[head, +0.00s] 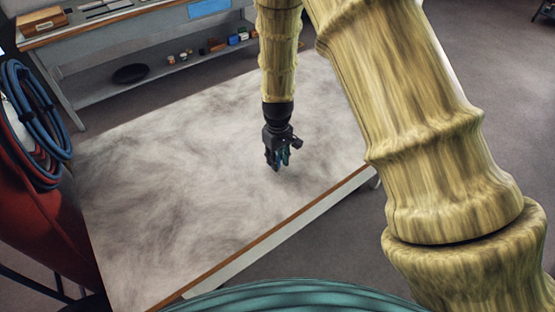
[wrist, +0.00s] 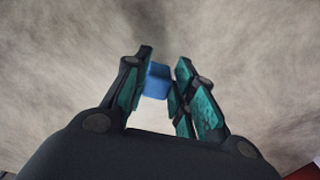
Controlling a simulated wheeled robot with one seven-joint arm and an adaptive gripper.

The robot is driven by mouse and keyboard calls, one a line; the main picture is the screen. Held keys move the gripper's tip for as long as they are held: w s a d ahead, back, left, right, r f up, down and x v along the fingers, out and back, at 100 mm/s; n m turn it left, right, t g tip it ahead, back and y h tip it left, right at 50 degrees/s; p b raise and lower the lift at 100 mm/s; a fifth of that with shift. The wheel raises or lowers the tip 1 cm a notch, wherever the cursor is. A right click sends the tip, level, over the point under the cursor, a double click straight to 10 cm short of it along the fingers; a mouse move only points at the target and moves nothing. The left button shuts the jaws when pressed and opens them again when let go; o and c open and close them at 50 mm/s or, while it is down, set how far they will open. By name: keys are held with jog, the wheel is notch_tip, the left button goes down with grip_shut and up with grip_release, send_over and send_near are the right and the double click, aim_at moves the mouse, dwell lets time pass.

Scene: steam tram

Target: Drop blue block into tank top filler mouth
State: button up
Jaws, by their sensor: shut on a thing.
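My gripper (wrist: 160,88) is shut on the blue block (wrist: 157,80), which sits between the teal finger pads in the wrist view. In the head view my gripper (head: 278,160) points down over the pale mottled tabletop (head: 170,190), toward its right side. I cannot tell exactly how high it is above the surface. In the head view the block is too small and covered to make out. No tank top filler mouth can be made out in either view.
A red rounded body (head: 40,215) with coiled blue and red hoses (head: 40,125) stands at the left. A grey workbench (head: 130,45) with a lower shelf is at the back, holding a wooden box (head: 42,22). The tabletop is otherwise clear.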

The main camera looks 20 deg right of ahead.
jog(key=shift+f, duration=0.7)
jog(key=shift+f, duration=0.2)
jog(key=o, duration=1)
jog(key=shift+r, duration=0.1)
